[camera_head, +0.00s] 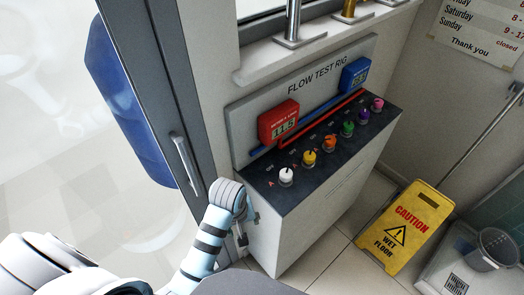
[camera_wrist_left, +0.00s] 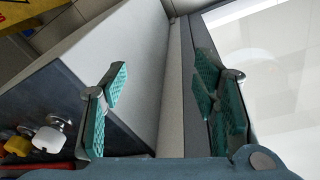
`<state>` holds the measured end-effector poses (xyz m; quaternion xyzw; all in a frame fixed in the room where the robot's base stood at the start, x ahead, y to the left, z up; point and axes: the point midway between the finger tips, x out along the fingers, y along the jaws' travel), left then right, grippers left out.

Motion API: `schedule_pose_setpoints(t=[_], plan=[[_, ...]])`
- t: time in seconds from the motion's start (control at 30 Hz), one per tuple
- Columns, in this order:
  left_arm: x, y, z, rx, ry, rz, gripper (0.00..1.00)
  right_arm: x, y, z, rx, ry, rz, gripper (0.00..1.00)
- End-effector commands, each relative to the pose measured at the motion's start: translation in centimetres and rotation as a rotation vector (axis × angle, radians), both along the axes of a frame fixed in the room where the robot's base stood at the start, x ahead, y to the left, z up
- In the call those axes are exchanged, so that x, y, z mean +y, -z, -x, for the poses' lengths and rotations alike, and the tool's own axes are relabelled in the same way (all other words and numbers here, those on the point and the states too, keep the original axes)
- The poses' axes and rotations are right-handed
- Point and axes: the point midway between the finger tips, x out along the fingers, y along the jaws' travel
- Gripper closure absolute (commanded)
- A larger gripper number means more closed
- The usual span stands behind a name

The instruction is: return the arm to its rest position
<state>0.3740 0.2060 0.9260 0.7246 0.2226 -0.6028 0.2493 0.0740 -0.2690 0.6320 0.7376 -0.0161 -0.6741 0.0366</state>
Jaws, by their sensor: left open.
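My left arm comes in from the lower left in the head view. Its gripper (camera_head: 243,230) hangs beside the near left corner of the flow test rig (camera_head: 312,215), mostly hidden behind my wrist. In the left wrist view my left gripper (camera_wrist_left: 164,105) has its two green-padded fingers wide apart with nothing between them. Beyond them show the rig's pale side and the door frame. My right gripper is in neither view.
The rig's dark top carries several coloured knobs, the white knob (camera_head: 286,176) nearest my wrist. A door handle (camera_head: 186,160) stands close left of my wrist. A yellow caution sign (camera_head: 410,229) and a grey bucket (camera_head: 495,249) are at the right. Some floor is clear before the sign.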

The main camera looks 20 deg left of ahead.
Motion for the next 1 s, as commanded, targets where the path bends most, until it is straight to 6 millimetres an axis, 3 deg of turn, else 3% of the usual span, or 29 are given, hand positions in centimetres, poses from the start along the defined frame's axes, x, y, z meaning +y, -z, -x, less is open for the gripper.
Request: schedule_pose_setpoints(t=[0.17,0.27,0.37,0.43,0.5,0.6,0.63,0.7,0.8,0.9,1.0], plan=[[0.0,0.4,0.1,0.003,0.005,-0.001,0.46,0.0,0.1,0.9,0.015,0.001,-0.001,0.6],[0.3,3.9,0.7,0.018,0.054,-0.016,0.46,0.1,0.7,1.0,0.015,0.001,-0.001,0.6],[1.0,11.4,3.1,0.042,0.164,-0.041,0.46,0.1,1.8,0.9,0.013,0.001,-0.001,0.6],[1.7,18.1,6.6,0.06,0.269,-0.062,0.46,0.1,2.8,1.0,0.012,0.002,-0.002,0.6],[2.6,24.3,11.6,0.077,0.377,-0.081,0.46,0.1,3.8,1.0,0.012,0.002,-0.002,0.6],[4.0,30.7,19.6,0.095,0.513,-0.106,0.46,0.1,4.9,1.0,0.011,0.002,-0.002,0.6],[4.4,32.0,21.8,0.098,0.548,-0.113,0.46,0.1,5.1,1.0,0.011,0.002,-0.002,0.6],[5.3,34.0,26.5,0.105,0.616,-0.127,0.46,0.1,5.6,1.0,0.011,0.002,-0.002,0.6],[6.0,35.1,30.6,0.109,0.678,-0.141,0.46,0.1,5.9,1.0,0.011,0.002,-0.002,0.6],[6.2,35.3,32.1,0.108,0.7,-0.146,0.46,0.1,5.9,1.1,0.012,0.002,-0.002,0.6],[6.2,35.2,32.2,0.107,0.702,-0.147,0.46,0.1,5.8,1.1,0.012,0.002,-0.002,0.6]])
